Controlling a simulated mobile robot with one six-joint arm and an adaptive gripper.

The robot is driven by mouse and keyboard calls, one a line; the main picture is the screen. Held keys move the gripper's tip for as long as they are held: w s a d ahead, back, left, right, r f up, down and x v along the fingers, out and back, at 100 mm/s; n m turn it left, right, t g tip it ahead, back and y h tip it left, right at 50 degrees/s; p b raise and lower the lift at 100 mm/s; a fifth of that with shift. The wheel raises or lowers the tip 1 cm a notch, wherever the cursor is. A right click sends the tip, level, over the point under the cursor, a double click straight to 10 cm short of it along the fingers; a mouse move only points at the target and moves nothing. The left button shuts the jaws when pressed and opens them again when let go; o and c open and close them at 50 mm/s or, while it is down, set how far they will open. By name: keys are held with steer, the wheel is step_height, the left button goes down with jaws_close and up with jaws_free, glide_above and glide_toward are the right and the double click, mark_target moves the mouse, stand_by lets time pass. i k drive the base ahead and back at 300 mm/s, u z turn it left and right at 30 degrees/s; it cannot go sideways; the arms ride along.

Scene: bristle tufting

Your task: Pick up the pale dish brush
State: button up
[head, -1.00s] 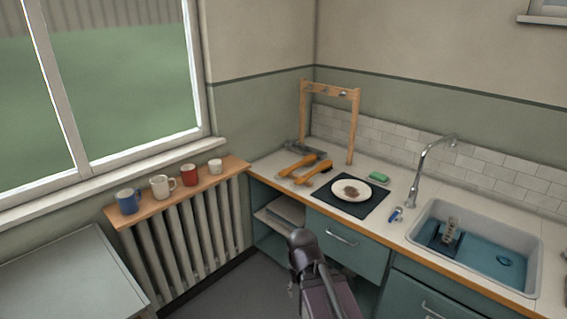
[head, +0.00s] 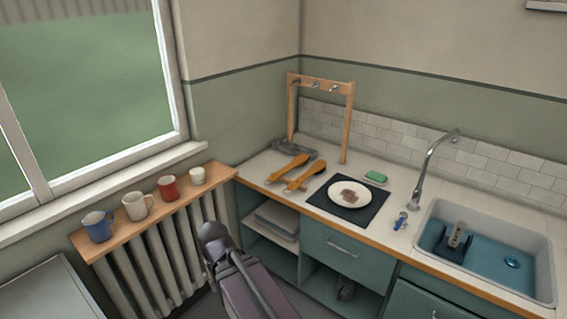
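Two wooden brush-like tools lie side by side on the counter left of the dark mat: one at the back left (head: 287,168) and one nearer the front right (head: 307,178). Both look orange-brown with a paler part at the left end. I cannot tell from here which one is the pale dish brush. My own arm shows at the bottom, its dark rounded joint in front of the radiator and well short of the counter. My gripper itself is not in view.
A wooden rack with hooks (head: 348,122) stands behind the tools. A white plate (head: 338,189) with a brown smear lies on a dark mat (head: 377,200). The sink (head: 546,262) holds a dark object (head: 447,248). Mugs line the wooden shelf (head: 150,217).

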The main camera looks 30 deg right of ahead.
mark_target(299, 161)
steer(key=z, duration=0.05)
steer(key=i, duration=0.75)
steer(key=z, duration=0.7)
steer(key=i, duration=0.65)
steer(key=z, duration=0.4)
